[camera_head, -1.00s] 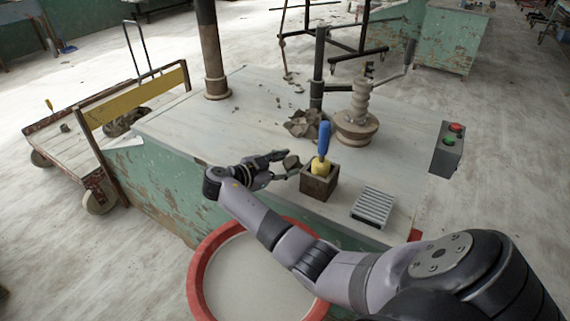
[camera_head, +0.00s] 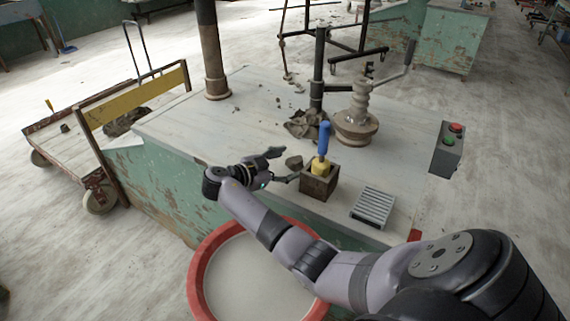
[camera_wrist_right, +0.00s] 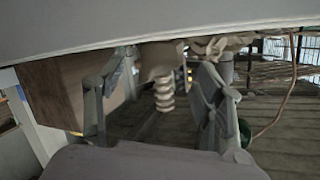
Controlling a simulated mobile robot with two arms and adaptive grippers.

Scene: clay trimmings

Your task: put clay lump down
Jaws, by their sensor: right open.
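In the right wrist view the open fingers (camera_wrist_right: 163,98) frame a ribbed column (camera_wrist_right: 164,92); I cannot clearly pick out the lump there. My left gripper is not in view.
The wooden box (camera_head: 319,187) holds a blue-handled tool (camera_head: 324,138) close to my right fingers. A slatted grey rack (camera_head: 373,207) lies to its right. A clay heap (camera_head: 305,125) and a machine (camera_head: 357,120) stand behind. A red-rimmed bin (camera_head: 197,283) stands below.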

